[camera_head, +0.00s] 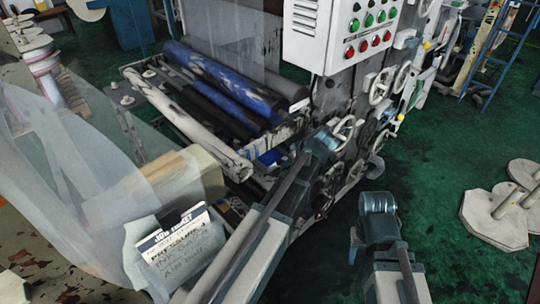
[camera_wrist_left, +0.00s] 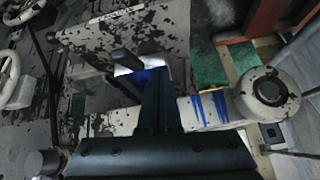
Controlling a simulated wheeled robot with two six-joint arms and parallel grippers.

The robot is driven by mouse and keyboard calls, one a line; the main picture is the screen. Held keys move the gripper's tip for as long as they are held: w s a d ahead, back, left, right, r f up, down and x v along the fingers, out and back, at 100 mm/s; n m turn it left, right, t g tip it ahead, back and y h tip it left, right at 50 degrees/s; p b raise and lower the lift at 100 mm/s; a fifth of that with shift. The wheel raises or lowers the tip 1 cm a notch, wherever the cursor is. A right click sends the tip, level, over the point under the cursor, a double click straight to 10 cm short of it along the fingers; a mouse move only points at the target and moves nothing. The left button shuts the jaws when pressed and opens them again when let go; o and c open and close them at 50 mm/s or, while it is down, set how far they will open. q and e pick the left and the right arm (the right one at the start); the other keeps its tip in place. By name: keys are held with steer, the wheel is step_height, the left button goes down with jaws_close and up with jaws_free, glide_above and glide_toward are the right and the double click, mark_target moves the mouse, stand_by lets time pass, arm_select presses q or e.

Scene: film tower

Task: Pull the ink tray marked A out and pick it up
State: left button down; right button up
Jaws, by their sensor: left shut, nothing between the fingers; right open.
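My left gripper (camera_head: 322,143) reaches the side of the printing machine, below the control box. In the left wrist view its dark fingers (camera_wrist_left: 157,92) are shut together with nothing between them. A white and blue-stained surface (camera_wrist_left: 188,112) lies behind and beside the fingers; it may be part of an ink tray. A blue patch (camera_head: 268,157) also shows under the rollers in the head view. I cannot make out a mark A, so I cannot tell which part is tray A. My right gripper (camera_head: 376,218) is open and empty over the green floor, right of the machine.
Blue-stained rollers (camera_head: 222,82) lie left of my left gripper. The control box (camera_head: 342,32) hangs above, with handwheels (camera_head: 381,86) on the machine's side. A job ticket (camera_head: 178,243) stands at lower left. Pale plates (camera_head: 497,213) lie right; green floor (camera_head: 445,165) is clear between.

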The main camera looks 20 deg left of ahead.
mark_target(271, 166)
arm_select(q)
steer(key=shift+n+y, duration=0.4)
steer(key=shift+n, duration=0.5)
steer(key=w+a+f+b, duration=0.1)
steer(key=a+b, duration=0.1)
steer(key=w+a+f+b, duration=0.1)
steer(key=a+f+b, duration=0.1)
steer(key=w+a+f+b, duration=0.1)
steer(key=a+f+b, duration=0.1)
steer(key=a, duration=0.1)
steer(key=shift+w+f, duration=0.15)
steer(key=shift+w, duration=0.2)
steer(key=shift+b+x, duration=0.75)
steer(key=shift+b, duration=0.05)
steer(key=s+d, duration=0.1)
steer(key=d, duration=0.1)
steer(key=s+d, duration=0.1)
steer(key=d, duration=0.1)
steer(key=s+d, duration=0.1)
steer(key=d, duration=0.2)
steer(key=shift+d, duration=0.15)
